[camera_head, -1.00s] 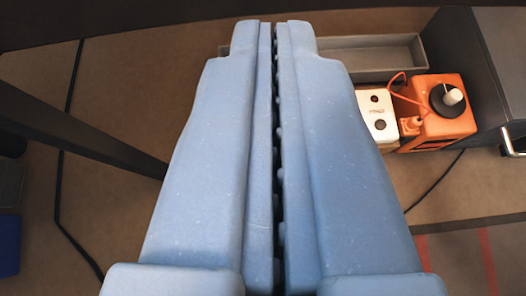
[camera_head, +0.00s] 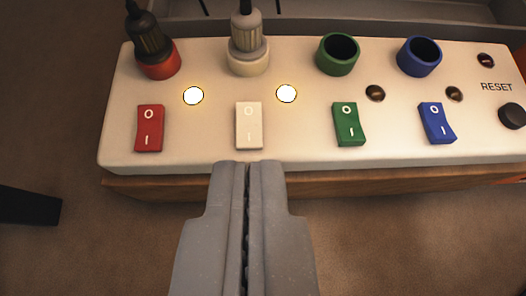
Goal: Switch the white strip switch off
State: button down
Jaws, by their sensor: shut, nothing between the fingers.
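The white rocker switch (camera_head: 249,125), marked O at the top and I at the bottom, sits on a cream power strip (camera_head: 210,145). The round lamp (camera_head: 286,93) up and right of it is lit. Above the switch, a plug (camera_head: 247,35) stands in the white socket (camera_head: 249,63). My gripper (camera_head: 247,165) is shut and empty. Its fingertips are just below the white switch in the picture, at the strip's near edge. I cannot tell how high the tips are or whether they touch the strip.
A red switch (camera_head: 149,128) with a lit lamp (camera_head: 193,96) is to the left. Green (camera_head: 348,124) and blue (camera_head: 437,123) switches with dark lamps are to the right. A black RESET button (camera_head: 513,116) is at far right. A grey tray (camera_head: 400,12) lies behind.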

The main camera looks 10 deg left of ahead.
jog(key=shift+a+f, duration=0.1)
jog(key=shift+f, duration=0.15)
jog(key=shift+w+a+f, duration=0.1)
jog(key=shift+w, duration=0.1)
jog(key=b, duration=0.4)
send_over(250, 101)
jog(key=s+d, duration=0.1)
jog(key=s, duration=0.3)
notch_tip(250, 101, down, 6)
jog(key=shift+w+r, duration=0.1)
jog(key=shift+w+a+f+b, duration=0.1)
jog(key=shift+f+b, duration=0.15)
jog(key=shift+f, duration=0.4)
jog(key=shift+w+d+f+b, duration=0.1)
jog(key=shift+w+f+b, duration=0.1)
jog(key=shift+f, duration=0.5)
jog(key=shift+w+a+f+b, duration=0.1)
jog(key=shift+f+b, duration=0.15)
jog(key=shift+f, duration=0.4)
jog(key=shift+s, duration=0.1)
